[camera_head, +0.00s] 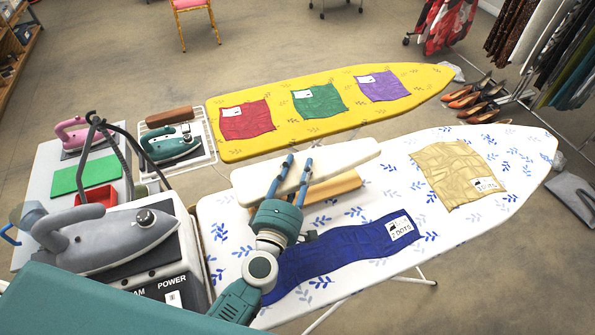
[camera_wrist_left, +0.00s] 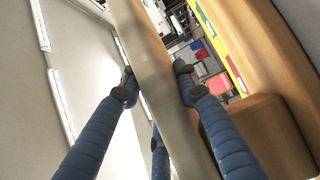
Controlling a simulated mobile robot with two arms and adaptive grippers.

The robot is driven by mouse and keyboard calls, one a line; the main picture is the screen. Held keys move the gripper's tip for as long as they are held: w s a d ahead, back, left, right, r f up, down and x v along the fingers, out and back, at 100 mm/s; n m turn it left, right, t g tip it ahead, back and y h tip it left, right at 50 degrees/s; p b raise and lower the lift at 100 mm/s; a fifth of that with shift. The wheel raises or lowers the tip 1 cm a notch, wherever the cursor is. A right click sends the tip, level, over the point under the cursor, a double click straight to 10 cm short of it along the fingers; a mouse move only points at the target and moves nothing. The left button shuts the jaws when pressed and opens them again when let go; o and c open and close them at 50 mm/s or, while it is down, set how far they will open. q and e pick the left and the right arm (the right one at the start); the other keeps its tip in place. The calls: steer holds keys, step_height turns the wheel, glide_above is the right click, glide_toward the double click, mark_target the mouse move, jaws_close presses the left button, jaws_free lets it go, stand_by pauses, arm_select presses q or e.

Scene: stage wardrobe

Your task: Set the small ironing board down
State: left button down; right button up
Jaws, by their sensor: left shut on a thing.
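The small ironing board (camera_head: 335,161) has a long cream top and a tan wooden part (camera_head: 335,188) under it. It shows over the far left part of the large white ironing board with blue leaf print (camera_head: 350,215). My left gripper (camera_head: 290,178) is shut on the small board, its blue fingers on either side of the top. In the left wrist view the fingers (camera_wrist_left: 152,85) straddle the board's edge (camera_wrist_left: 155,60), with the wooden part (camera_wrist_left: 270,60) at the right. I cannot tell whether its base touches the large board. My right gripper is not in view.
A dark blue cloth (camera_head: 340,252) and a tan cloth (camera_head: 458,172) lie on the large board. A yellow ironing board (camera_head: 300,85) with several cloths stands behind. A grey iron (camera_head: 105,235) sits on a steam station at the left. The large board's middle and right end have bare room.

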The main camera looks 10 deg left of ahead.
mark_target(290, 190)
arm_select(q)
steer(key=shift+r, duration=0.15)
steer(key=c, duration=1.3)
jaws_free()
steer(key=shift+f, duration=0.25)
steer(key=shift+r, duration=0.15)
steer(key=s+b, duration=0.1)
steer(key=s, duration=0.2)
steer(key=s+b, duration=0.1)
steer(key=s, duration=0.3)
steer(key=s+b, duration=0.1)
steer(key=s, duration=0.3)
steer(key=shift+s+a+b, duration=0.15)
steer(key=shift+a+b, duration=0.15)
steer(key=shift+s+r, duration=0.1)
steer(key=shift+s, duration=0.35)
